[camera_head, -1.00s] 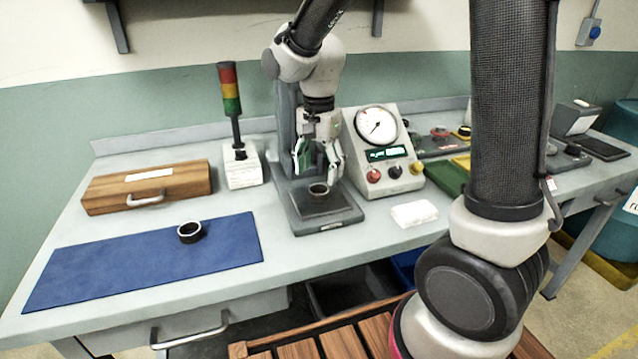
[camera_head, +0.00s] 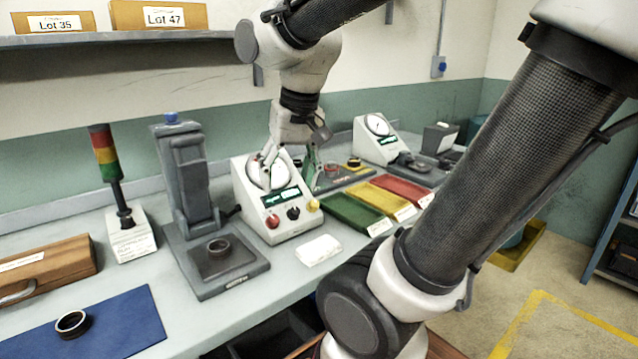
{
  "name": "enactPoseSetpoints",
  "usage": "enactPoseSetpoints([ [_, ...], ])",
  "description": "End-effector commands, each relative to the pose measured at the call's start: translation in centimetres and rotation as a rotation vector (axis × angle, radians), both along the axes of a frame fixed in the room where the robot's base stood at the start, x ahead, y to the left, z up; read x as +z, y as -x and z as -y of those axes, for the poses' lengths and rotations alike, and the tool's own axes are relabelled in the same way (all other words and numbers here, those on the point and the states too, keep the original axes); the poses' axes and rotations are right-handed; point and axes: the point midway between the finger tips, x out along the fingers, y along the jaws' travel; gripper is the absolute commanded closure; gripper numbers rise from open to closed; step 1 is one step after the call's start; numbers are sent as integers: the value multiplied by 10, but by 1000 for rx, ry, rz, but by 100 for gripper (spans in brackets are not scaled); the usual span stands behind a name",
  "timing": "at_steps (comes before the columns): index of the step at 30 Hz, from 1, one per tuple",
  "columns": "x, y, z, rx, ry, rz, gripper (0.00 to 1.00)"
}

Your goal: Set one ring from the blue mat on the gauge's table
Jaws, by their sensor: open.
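Another ring (camera_head: 72,321) lies on the blue mat (camera_head: 125,318) at the lower left. The dial box (camera_head: 272,215) with its round face and knobs stands right of the stand.
A signal tower (camera_head: 125,232) and wooden case (camera_head: 45,270) stand left of the stand. A white cloth (camera_head: 318,250) lies before the dial box. Green (camera_head: 355,213), yellow (camera_head: 382,199) and red (camera_head: 403,190) trays and a second dial instrument (camera_head: 376,140) lie right.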

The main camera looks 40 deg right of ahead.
Motion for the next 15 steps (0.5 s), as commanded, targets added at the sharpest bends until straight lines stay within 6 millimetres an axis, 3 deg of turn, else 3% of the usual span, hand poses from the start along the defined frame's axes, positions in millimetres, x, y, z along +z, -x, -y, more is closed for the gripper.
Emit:
enactPoseSetpoints([
  [1, 1, 19, 11, 54, 21, 40, 34],
  [3, 0, 38, 20, 137, 55, 77, 34],
  [6, -3, 56, 28, 219, 95, 112, 34],
  [15, -5, 65, 32, 271, 119, 128, 34],
])
